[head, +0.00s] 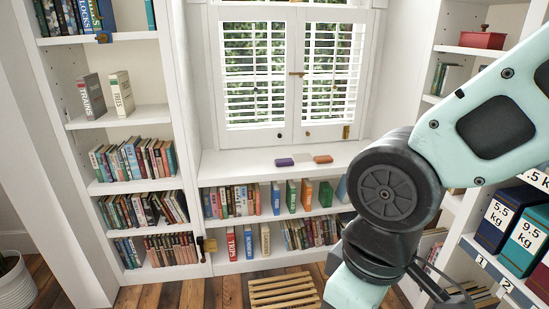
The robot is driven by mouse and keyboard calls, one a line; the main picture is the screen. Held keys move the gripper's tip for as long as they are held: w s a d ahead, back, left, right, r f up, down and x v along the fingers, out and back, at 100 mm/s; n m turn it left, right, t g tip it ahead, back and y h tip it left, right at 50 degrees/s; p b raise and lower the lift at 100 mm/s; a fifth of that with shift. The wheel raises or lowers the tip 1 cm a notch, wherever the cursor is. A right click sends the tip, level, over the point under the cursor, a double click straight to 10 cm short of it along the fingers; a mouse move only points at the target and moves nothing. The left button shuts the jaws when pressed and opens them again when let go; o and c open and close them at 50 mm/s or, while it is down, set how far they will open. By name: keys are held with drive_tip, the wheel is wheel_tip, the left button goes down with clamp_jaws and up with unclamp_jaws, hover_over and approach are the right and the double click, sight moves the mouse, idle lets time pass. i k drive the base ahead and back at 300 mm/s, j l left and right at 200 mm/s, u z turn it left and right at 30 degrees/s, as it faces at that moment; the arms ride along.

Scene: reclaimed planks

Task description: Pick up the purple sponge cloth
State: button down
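A small purple block-like thing (284,162), which looks like the purple sponge cloth, lies flat on the white window ledge (235,165) below the shuttered window. A pale, flat thing (303,159) lies just right of it, and an orange-brown one (322,159) lies right of that. My arm crosses the right side of the head view, in front of the right end of the ledge.
Bookshelves (145,187) stand at left, with rows of books (265,242) under the ledge. A red box (483,39) and weight-labelled boxes (528,232) sit on the right shelves. A slatted wooden thing (283,293) and a white plant pot (15,285) stand on the plank floor.

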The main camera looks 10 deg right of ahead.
sight(283, 162)
drive_tip(key=i+j+z, duration=0.35)
drive_tip(key=i+j, duration=1.4)
